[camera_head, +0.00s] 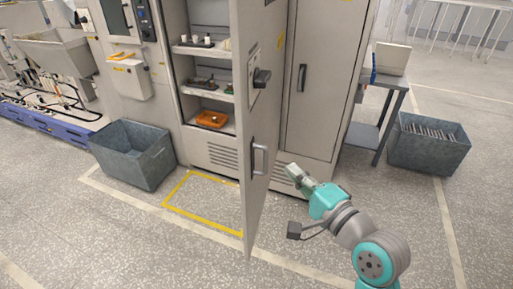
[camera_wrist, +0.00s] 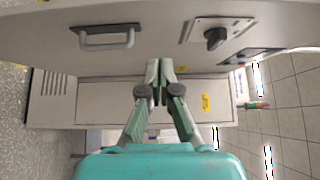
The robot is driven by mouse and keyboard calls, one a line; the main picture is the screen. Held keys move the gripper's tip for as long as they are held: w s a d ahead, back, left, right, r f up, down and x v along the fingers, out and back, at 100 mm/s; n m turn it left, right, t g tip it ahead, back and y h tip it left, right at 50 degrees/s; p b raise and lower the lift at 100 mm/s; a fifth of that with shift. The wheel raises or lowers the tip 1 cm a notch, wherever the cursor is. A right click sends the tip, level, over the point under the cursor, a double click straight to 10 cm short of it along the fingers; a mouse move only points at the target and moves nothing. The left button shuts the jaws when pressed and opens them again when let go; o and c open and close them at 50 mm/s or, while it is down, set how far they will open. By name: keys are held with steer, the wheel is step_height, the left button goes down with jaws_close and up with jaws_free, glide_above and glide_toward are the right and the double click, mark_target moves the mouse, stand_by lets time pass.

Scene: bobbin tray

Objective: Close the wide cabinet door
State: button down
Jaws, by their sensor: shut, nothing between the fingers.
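The wide cabinet door (camera_head: 263,120) stands swung open, out toward the camera, and is seen nearly edge-on. It has a grey bar handle (camera_head: 259,157) and a dark knob latch (camera_head: 261,78) above it. In the wrist view the door (camera_wrist: 160,40) spans the top, with its handle (camera_wrist: 107,38) upper left and knob (camera_wrist: 215,38) upper right. My gripper (camera_head: 294,172) is to the right of the door, on the handle side, apart from the handle. In the wrist view my gripper (camera_wrist: 160,66) is shut and empty, its fingertips together near the door; contact cannot be told.
The open cabinet's shelves (camera_head: 207,88) hold small parts and an orange tray (camera_head: 211,119). A yellow floor outline (camera_head: 203,219) lies before it. Grey bins stand left (camera_head: 134,154) and right (camera_head: 430,143). A closed narrow cabinet (camera_head: 318,80) stands behind my gripper. The front floor is clear.

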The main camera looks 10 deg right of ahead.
glide_toward(246, 139)
steer(key=w+d, duration=0.1)
steer(key=w, duration=0.3)
steer(key=shift+w+a+r, duration=0.1)
steer(key=shift+w+a, duration=0.25)
steer(key=shift+a, duration=0.55)
steer(key=shift+w+a+r, duration=0.1)
steer(key=shift+w+a, duration=0.25)
steer(key=shift+a, duration=0.5)
steer(key=shift+a, duration=0.1)
